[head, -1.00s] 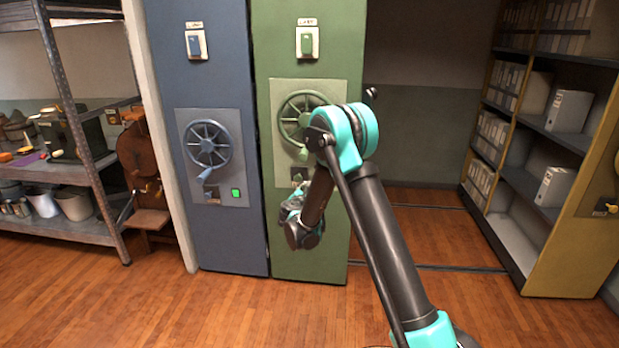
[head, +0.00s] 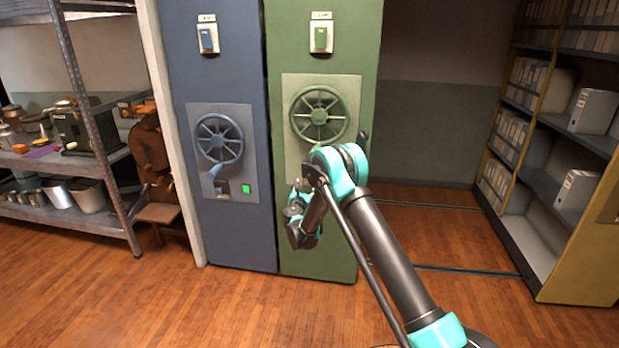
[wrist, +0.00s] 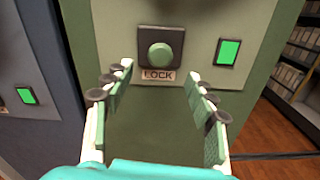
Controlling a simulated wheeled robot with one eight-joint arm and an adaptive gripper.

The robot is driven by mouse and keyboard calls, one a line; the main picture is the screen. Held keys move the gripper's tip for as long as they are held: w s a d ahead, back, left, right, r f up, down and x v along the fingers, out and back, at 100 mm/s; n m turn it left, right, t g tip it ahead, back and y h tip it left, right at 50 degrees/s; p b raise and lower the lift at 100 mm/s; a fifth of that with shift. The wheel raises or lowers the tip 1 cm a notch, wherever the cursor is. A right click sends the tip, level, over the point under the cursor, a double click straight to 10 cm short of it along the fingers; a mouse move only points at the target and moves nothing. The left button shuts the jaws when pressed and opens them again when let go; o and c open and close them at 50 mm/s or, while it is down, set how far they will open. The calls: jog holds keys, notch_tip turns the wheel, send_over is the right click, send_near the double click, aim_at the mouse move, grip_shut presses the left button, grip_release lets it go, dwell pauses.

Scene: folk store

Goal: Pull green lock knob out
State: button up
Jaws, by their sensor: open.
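The green lock knob (wrist: 160,56) is a round knob on a dark square plate above a "LOCK" label in the wrist view. It sits on the lower part of the green cabinet panel (head: 341,88). My gripper (wrist: 158,78) is open and empty. Its two fingers stand apart below and to either side of the knob, and no contact shows. In the head view my gripper (head: 298,196) is low in front of the green cabinet, and my arm hides the knob there.
A lit green square (wrist: 228,52) is right of the knob. The green handwheel (head: 319,115) is above. The blue cabinet (head: 225,250) stands to the left with its own wheel. An open aisle and a shelf unit (head: 570,255) are on the right.

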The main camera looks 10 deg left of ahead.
jog(key=w, duration=0.9)
jog(key=shift+w+d, duration=0.2)
jog(key=shift+w, duration=0.15)
grip_shut()
